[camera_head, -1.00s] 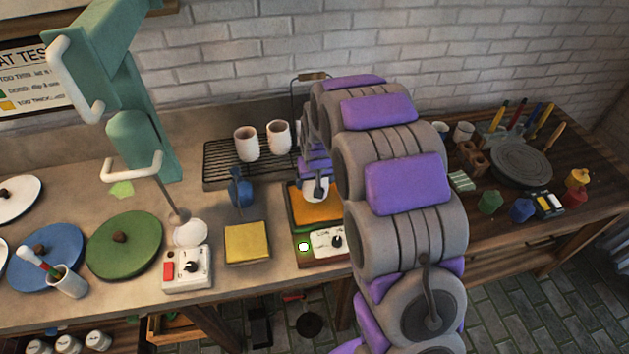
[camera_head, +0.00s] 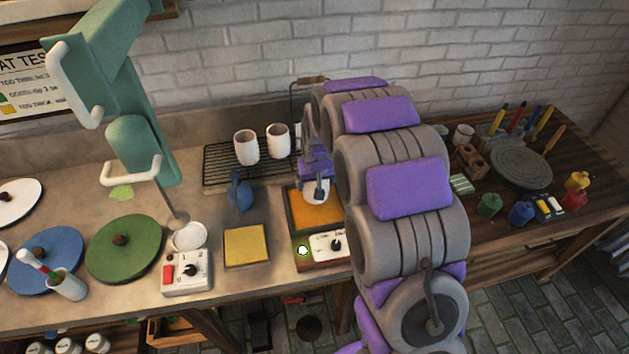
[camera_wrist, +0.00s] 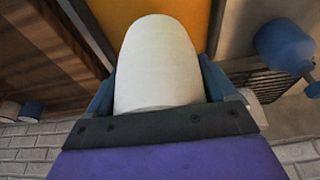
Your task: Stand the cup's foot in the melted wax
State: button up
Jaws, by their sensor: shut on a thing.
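A white cup (camera_wrist: 158,65) is held between the fingers of my gripper (camera_wrist: 160,95) in the wrist view. My gripper (camera_head: 316,188) is shut on it, and in the head view only a small white part of the cup (camera_head: 315,197) shows. The melted wax is an orange square in a dark-rimmed tray (camera_head: 309,215); the orange wax also shows in the wrist view (camera_wrist: 200,8). The cup is over or at the back part of the wax. I cannot tell whether its foot touches the wax. My arm hides the tray's right side.
A white control box with a knob (camera_head: 328,245) and a lit green light sits at the tray's front. A yellow sponge-like square (camera_head: 246,246) and a blue jug-like item (camera_head: 239,192) are to the left. Two white cups (camera_head: 247,147) stand on a black rack (camera_head: 215,167) behind.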

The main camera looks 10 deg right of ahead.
jog(key=shift+r, duration=0.15)
dwell(0.3)
jog(key=shift+r+p, duration=0.9)
jog(key=shift+r, duration=0.95)
